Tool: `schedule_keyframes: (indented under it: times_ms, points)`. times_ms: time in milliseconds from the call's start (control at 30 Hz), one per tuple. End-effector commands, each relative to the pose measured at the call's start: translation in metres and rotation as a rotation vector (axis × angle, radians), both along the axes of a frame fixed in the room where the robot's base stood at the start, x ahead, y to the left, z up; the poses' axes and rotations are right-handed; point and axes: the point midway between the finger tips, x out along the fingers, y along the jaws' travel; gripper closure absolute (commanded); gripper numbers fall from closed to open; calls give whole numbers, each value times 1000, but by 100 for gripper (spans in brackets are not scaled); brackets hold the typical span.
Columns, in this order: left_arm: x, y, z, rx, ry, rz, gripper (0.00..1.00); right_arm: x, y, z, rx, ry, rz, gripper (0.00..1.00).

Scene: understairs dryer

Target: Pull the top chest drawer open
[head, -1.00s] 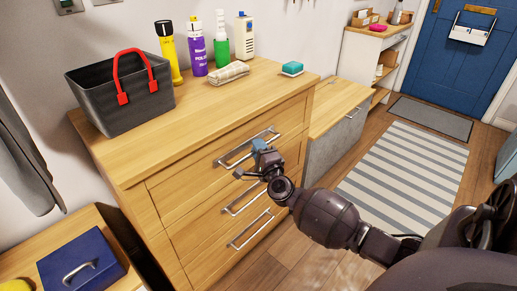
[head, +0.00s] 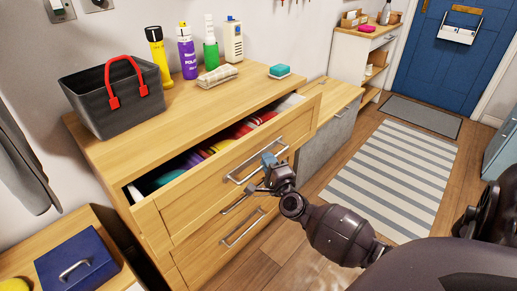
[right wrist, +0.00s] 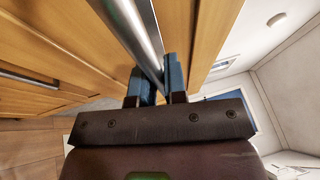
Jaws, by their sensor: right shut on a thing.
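The wooden chest (head: 130,148) stands against the wall. Its top drawer (head: 205,189) is partly open, and coloured folded cloths (head: 215,147) show inside. The drawer's silver bar handle (head: 241,175) is on its front. My right gripper (head: 268,163) is shut on the handle near its right end. In the right wrist view the blue fingertips (right wrist: 159,82) sit on both sides of the handle bar (right wrist: 135,28). My left gripper is not in view.
On the chest top are a dark basket with red handles (head: 115,103), several bottles (head: 187,52), a rolled cloth (head: 217,76) and a teal sponge (head: 280,71). A lower wooden-topped cabinet (head: 336,98) stands to the right. A blue box (head: 78,262) is at lower left.

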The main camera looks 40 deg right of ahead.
Motion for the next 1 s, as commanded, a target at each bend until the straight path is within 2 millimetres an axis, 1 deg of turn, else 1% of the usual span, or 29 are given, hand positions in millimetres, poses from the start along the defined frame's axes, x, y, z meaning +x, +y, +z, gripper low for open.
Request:
schedule_keyframes:
  times_ms: [33, 167, 300, 500, 600, 733, 900, 1000]
  points:
    - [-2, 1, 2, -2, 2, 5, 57, -14, -1, 2, 1, 0, -1, 100]
    - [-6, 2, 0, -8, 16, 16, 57, -47, -3, 2, 1, 0, -1, 100]
    - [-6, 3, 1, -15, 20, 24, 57, -83, -6, 1, 0, 0, -1, 100]
    - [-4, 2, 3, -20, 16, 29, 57, -127, -10, 0, 0, 1, 0, 100]
    - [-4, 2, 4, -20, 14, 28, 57, -143, -11, 0, 0, 1, 0, 100]
    - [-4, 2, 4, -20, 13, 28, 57, -158, -12, 0, 1, 1, 1, 100]
    - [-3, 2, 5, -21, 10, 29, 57, -168, -13, 0, 1, 1, 0, 100]
    - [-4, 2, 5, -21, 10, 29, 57, -171, -13, -1, 2, 0, 1, 100]
